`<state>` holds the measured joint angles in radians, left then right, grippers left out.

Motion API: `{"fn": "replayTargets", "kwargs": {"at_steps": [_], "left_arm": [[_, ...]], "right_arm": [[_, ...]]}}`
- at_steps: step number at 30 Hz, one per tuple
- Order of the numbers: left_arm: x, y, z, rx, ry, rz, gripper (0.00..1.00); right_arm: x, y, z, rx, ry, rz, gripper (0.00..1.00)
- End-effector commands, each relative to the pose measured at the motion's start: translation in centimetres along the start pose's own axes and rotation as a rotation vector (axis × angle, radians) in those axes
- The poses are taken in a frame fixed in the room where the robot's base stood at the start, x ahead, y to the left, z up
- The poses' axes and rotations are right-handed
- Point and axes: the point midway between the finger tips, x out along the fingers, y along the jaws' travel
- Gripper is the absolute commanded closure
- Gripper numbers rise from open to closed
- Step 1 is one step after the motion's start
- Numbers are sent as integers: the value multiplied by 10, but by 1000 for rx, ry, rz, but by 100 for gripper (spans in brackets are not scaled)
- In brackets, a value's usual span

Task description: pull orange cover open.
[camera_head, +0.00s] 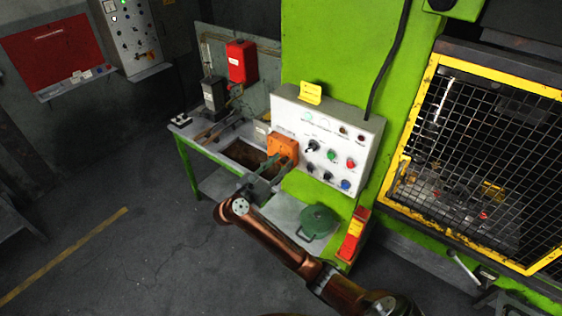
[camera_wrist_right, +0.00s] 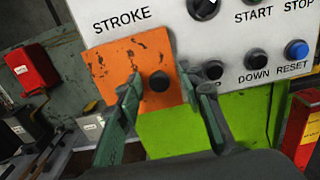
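The orange cover (camera_head: 283,146) is a worn square plate at the lower left of the white control panel (camera_head: 325,140). In the right wrist view the cover (camera_wrist_right: 112,60) fills the upper left middle, with a dark round knob (camera_wrist_right: 158,81) near its right side. My right gripper (camera_head: 274,164) is in front of the cover. In the wrist view its green-grey fingers (camera_wrist_right: 159,76) are apart, one on each side of the knob, with gaps showing. Whether the fingertips touch the cover is unclear. My left gripper is not in view.
The panel's buttons and knobs sit close to the right finger. A workbench (camera_head: 186,127) with a red box (camera_head: 241,62) stands to the left. A green round lidded item (camera_head: 318,222) sits below the panel. A yellow-framed mesh guard (camera_head: 418,105) is at right.

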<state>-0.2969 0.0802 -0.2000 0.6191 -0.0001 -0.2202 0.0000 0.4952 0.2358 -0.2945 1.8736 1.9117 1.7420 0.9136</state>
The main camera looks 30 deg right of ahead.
Motion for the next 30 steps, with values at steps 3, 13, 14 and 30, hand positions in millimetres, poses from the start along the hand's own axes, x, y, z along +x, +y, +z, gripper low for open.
{"fn": "replayTargets", "kwargs": {"at_steps": [3, 13, 14, 30], "left_arm": [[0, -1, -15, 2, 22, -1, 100], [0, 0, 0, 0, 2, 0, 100], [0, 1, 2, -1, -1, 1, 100], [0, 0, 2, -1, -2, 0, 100]], "right_arm": [[1, 0, -1, -1, 0, 0, 65], [1, -1, 0, -1, 0, -1, 80], [1, -1, 0, -1, 0, -1, 82], [1, -1, -1, -2, 0, -2, 100]]}}
